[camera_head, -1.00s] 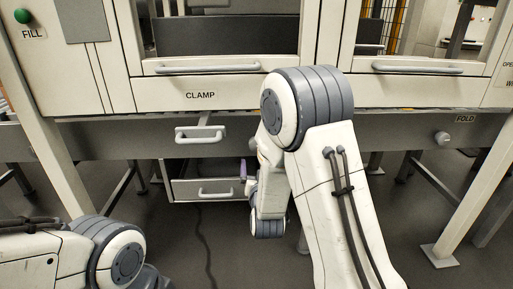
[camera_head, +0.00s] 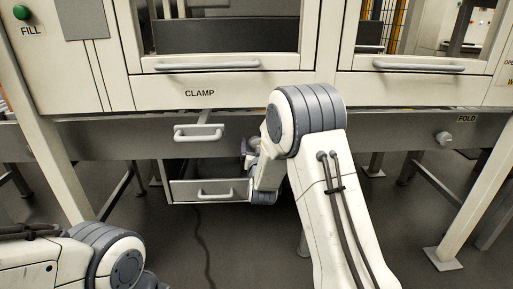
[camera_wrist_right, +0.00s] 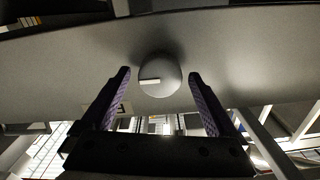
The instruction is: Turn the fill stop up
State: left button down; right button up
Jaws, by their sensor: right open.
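A round grey knob (camera_wrist_right: 163,68) with a pale pointer bar stands on the grey panel in the right wrist view. The bar points left, close to level. My right gripper (camera_wrist_right: 160,80) is open, with its two purple-padded fingers on either side of the knob and a gap at each side. A small label below the knob is partly hidden by the left finger and cannot be read. In the head view the right gripper (camera_head: 247,147) is small and mostly hidden by its own arm, below the CLAMP cabinet. My left gripper is out of view; only its arm shows.
A second knob (camera_head: 443,138) sits by the FOLD label at right. A green button (camera_head: 21,12) is above the FILL label at left. A drawer handle (camera_head: 199,132) and an open lower drawer (camera_head: 215,190) are left of my right gripper.

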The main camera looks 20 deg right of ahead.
jog(key=c, duration=1.4)
jog(key=n+p, duration=0.1)
jog(key=n, duration=0.3)
jog(key=shift+n, duration=0.4)
jog(key=n+p, duration=0.2)
jog(key=n, duration=0.3)
jog(key=n+p, duration=0.1)
jog(key=n, duration=0.3)
jog(key=shift+a+n+p, duration=0.2)
jog(key=shift+n+p, duration=0.2)
jog(key=shift+f+n+p, duration=0.15)
jog(key=shift+n+p, duration=0.35)
jog(key=shift+n, duration=1.1)
